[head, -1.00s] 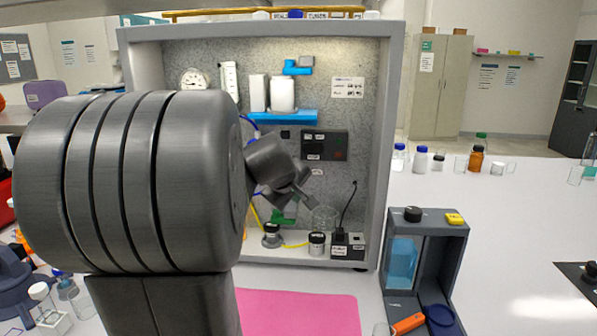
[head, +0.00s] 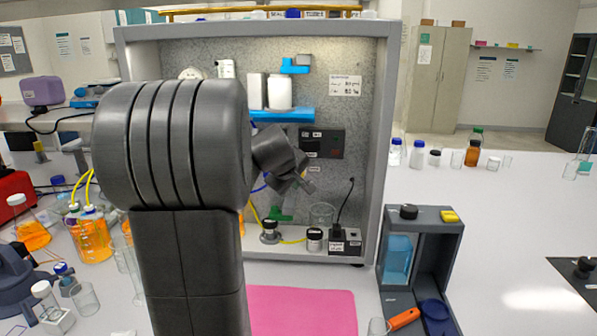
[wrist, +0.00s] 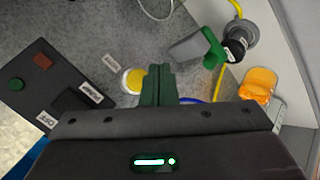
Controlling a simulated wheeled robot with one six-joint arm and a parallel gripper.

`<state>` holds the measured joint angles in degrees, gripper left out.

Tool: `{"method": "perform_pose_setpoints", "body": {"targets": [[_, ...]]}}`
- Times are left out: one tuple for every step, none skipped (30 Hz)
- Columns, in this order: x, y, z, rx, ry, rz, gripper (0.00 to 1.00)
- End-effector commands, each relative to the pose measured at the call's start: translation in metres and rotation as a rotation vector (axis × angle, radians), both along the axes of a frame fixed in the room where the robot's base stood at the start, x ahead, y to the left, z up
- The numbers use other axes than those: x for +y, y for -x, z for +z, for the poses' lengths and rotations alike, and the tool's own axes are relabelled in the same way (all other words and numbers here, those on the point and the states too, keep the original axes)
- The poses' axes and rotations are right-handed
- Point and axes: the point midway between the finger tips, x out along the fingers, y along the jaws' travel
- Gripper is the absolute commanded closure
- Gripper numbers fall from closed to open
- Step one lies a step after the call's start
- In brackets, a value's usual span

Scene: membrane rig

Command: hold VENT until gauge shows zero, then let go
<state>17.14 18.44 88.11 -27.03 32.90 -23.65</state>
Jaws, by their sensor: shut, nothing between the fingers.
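My gripper (head: 303,184) is in front of the rig's grey speckled back panel, just below the dark switch box. In the wrist view its dark green fingers (wrist: 158,74) are together and empty. A yellow round button in a pale ring (wrist: 133,80) is right beside the fingertips and partly covered by them. I cannot tell whether they touch it. A small label (wrist: 112,62) next to it is too blurred to read. The gauge (head: 190,73) is at the rig's upper left, mostly hidden behind my arm; its needle cannot be read.
The switch box (wrist: 55,85) has a red and a green button and PUMP and OFF labels. A green-handled valve (wrist: 213,48) and a blue tube are close by. A blue shelf (head: 285,115) with white canisters is above. A pink mat (head: 300,310) lies in front.

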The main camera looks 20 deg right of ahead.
Motion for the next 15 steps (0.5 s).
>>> {"method": "perform_pose_setpoints", "body": {"targets": [[-0.003,-0.006,0.002,0.001,-0.001,0.000,1.00],[-0.005,-0.009,0.002,0.001,-0.001,0.000,1.00],[-0.006,-0.013,0.002,0.001,0.000,-0.001,1.00],[-0.008,-0.016,0.002,0.000,0.000,0.000,1.00],[-0.009,-0.018,0.001,0.000,0.000,0.000,1.00],[-0.010,-0.021,0.001,0.001,0.000,-0.001,1.00],[-0.011,-0.022,0.001,0.000,0.000,0.000,1.00],[-0.012,-0.024,0.001,0.000,0.000,0.000,1.00],[-0.012,-0.025,0.001,-0.001,0.000,-0.001,1.00],[-0.013,-0.026,0.001,-0.001,0.000,-0.001,1.00],[-0.013,-0.026,0.001,-0.001,0.000,-0.001,1.00],[-0.013,-0.027,0.000,-0.001,0.000,-0.001,1.00],[-0.013,-0.027,0.000,-0.001,0.000,-0.001,1.00],[-0.014,-0.027,0.000,-0.001,0.000,-0.001,1.00],[-0.014,-0.027,0.000,-0.001,0.000,-0.001,1.00]]}}
